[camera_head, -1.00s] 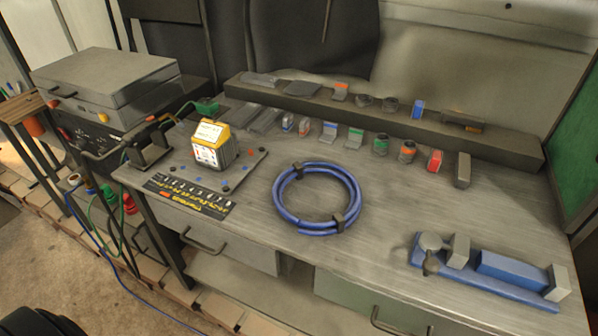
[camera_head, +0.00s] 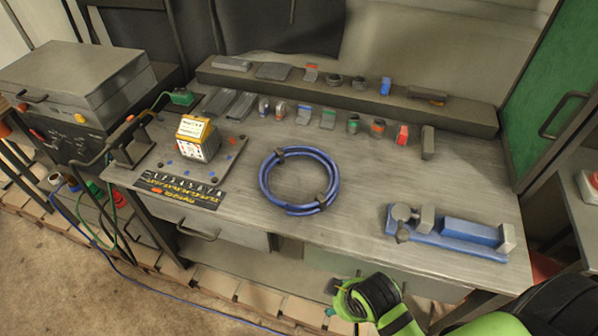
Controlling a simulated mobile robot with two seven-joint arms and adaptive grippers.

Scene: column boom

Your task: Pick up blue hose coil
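The blue hose coil (camera_head: 265,190) lies flat on the grey workbench (camera_head: 360,185), near its middle. It is a ring with dark ties at its upper left and lower right. A green and black arm of mine has come in at the bottom right, in front of the bench's front edge and below the coil. Its gripper's fingers cannot be made out clearly, and it is apart from the coil. My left gripper is not in view.
A yellow and white box (camera_head: 197,139) stands left of the coil on a plate. A blue vise-like fixture (camera_head: 450,236) sits to the right. Several small parts line a dark raised shelf (camera_head: 340,95) behind. Bare bench top surrounds the coil.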

